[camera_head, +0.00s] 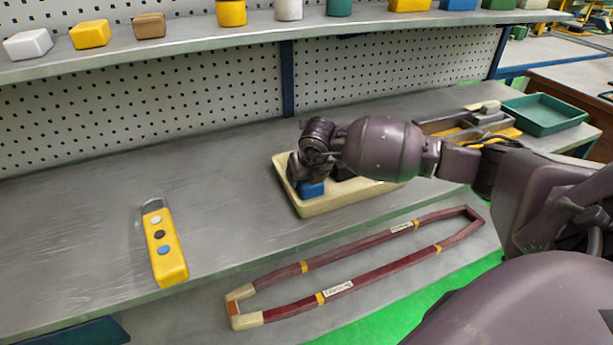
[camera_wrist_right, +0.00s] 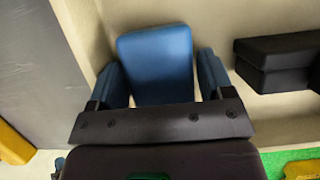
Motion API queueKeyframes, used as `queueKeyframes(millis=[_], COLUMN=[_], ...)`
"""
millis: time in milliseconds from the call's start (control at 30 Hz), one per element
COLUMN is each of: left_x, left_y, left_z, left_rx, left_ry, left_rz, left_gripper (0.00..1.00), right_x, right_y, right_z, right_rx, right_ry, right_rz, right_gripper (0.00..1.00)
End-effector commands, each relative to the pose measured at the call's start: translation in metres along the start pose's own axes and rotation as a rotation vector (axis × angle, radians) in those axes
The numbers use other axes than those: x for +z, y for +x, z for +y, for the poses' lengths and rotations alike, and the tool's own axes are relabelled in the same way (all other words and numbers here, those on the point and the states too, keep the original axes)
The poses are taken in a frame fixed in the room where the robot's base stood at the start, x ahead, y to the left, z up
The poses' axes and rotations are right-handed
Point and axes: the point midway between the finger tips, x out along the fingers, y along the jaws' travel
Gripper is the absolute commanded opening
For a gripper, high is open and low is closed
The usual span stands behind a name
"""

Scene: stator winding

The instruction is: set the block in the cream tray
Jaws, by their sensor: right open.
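The cream tray (camera_head: 345,201) lies on the grey bench near the middle of the head view, and its pale wall and floor fill much of the wrist view (camera_wrist_right: 215,20). A blue block (camera_head: 312,188) is inside the tray at its left part. In the wrist view the blue block (camera_wrist_right: 155,55) lies between the two fingers of my right gripper (camera_wrist_right: 162,80). A slim gap shows on each side, so the gripper is open around it. In the head view my right gripper (camera_head: 300,172) is low over the tray, partly hiding it. My left gripper is not in view.
A dark block (camera_wrist_right: 280,62) sits in the tray to the right. A dark red coil loop (camera_head: 335,290) lies in front, a yellow button box (camera_head: 166,250) to the left. A green tray (camera_head: 545,113) stands at the back right. A shelf (camera_head: 215,36) with several blocks runs above.

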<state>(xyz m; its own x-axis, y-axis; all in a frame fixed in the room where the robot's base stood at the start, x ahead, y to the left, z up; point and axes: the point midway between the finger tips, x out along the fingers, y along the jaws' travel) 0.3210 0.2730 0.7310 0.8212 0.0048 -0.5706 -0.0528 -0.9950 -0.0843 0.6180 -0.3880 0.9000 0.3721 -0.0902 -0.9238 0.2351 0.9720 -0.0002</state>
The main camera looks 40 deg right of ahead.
Motion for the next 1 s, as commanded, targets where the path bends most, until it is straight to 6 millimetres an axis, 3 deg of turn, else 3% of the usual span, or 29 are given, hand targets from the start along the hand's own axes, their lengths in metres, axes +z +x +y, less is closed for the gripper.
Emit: queueKeyframes(millis=[167, 433, 633, 800, 1000], left_x=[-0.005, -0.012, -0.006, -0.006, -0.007], left_y=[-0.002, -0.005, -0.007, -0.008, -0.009], left_z=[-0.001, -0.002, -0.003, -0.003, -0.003], left_rx=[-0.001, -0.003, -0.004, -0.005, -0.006], left_ry=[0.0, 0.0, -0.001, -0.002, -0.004], left_rz=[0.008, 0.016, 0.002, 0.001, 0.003], left_gripper=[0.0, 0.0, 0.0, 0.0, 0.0], right_x=[0.002, 0.002, 0.002, 0.001, 0.001], right_y=[-0.016, -0.067, -0.101, -0.117, -0.122], right_z=[0.0, 0.0, 0.0, 0.0, 0.0], right_rx=[0.0, -0.001, 0.0, 0.0, -0.001], right_ry=[0.0, -0.002, -0.002, -0.002, -0.001], right_rz=[-0.003, -0.005, -0.004, -0.002, 0.001], right_gripper=[0.74, 0.74, 0.74, 0.74, 0.74])
